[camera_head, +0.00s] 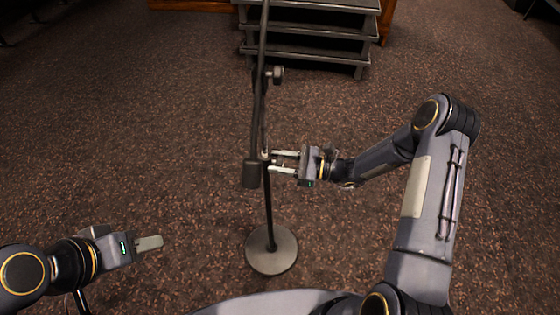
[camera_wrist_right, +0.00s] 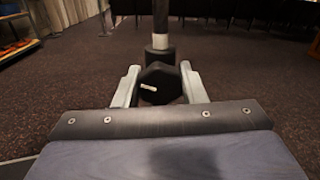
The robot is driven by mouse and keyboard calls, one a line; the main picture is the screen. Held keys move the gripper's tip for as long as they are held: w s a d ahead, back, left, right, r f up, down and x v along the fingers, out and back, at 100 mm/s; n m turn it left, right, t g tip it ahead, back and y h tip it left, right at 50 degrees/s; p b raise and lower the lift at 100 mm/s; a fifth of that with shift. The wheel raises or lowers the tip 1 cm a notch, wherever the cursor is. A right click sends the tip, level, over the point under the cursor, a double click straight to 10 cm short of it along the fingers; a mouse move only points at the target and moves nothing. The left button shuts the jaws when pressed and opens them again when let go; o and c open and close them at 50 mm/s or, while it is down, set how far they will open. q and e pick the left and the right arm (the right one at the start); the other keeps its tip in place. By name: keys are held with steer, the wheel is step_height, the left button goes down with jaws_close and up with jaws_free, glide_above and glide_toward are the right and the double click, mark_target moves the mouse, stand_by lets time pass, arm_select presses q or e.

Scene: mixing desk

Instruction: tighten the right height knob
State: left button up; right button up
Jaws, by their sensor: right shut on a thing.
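A dark microphone stand rises from a round grey base (camera_head: 271,250) on the carpet, with a thin upright pole (camera_head: 268,210). My right gripper (camera_head: 271,161) reaches in from the right at the pole's middle. In the right wrist view the black height knob (camera_wrist_right: 160,83) sits between my right gripper's two pale fingers (camera_wrist_right: 160,72), which are shut on it. In the head view the knob is too small and covered to make out clearly. My left gripper (camera_head: 150,243) is low at the left, away from the stand, with only one finger shape showing.
A long boom (camera_head: 260,110) runs up along the stand, with a dark cylindrical weight (camera_head: 251,173) at its lower end, close to my right fingers. Another knob (camera_head: 278,73) is higher up. The carpet around the base is clear.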

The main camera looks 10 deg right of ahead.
steer(key=m, duration=0.3)
steer(key=o, duration=1)
steer(key=v, duration=0.8)
